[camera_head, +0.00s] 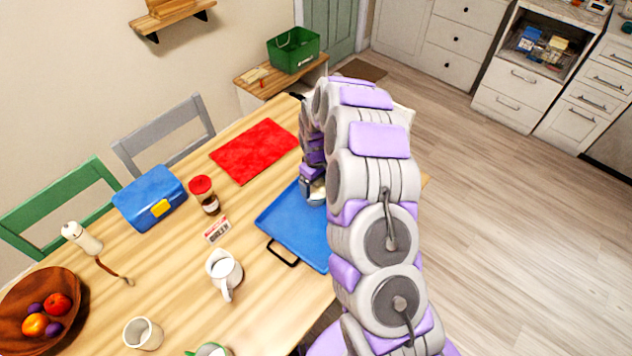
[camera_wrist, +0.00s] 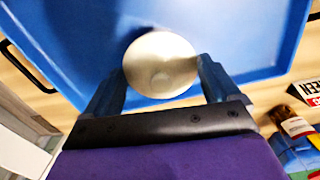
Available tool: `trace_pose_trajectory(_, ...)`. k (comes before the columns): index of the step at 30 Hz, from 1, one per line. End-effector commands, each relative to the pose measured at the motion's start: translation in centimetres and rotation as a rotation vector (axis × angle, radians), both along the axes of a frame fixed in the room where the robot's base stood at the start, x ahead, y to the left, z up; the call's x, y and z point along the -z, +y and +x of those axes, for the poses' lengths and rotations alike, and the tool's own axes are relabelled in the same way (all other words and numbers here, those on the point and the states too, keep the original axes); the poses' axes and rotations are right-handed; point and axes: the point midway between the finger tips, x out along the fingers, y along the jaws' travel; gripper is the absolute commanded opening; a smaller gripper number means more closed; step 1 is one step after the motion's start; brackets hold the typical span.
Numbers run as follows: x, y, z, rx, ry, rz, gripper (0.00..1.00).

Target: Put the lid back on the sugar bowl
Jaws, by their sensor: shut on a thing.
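My gripper (camera_wrist: 160,88) points down over the blue tray (camera_head: 290,222). Its two dark fingers close on opposite sides of a round cream piece, which looks like the lid (camera_wrist: 160,60) with a faint small circle near its middle. In the head view a small white rounded thing (camera_head: 317,199) shows just under my gripper, at the tray. My arm hides part of it, and I cannot tell whether it is the sugar bowl or the held piece. No other sugar bowl shows clearly. The tray also fills most of the wrist view (camera_wrist: 250,35).
Left of the tray stand a white jug (camera_head: 222,270), a small sign (camera_head: 216,229) and a red-capped jar (camera_head: 205,195). A red cloth (camera_head: 255,151) lies behind. A blue lunch box (camera_head: 149,198) and a wooden fruit bowl (camera_head: 20,295) are farther left. The tray's left part is clear.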

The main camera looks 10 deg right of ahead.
Motion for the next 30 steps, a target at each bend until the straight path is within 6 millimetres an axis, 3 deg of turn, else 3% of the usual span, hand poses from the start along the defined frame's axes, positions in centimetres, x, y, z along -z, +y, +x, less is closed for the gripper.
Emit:
trace_pose_trajectory(12,0.00,-0.01,0.00,0.000,0.000,0.000,0.60)
trace_pose_trajectory(13,0.00,-0.01,0.00,0.000,0.000,0.000,0.91)
trace_pose_trajectory(16,0.00,-0.01,0.00,0.000,0.000,0.000,1.00)
trace_pose_trajectory(30,-0.28,-0.01,0.00,0.000,0.000,0.000,1.00)
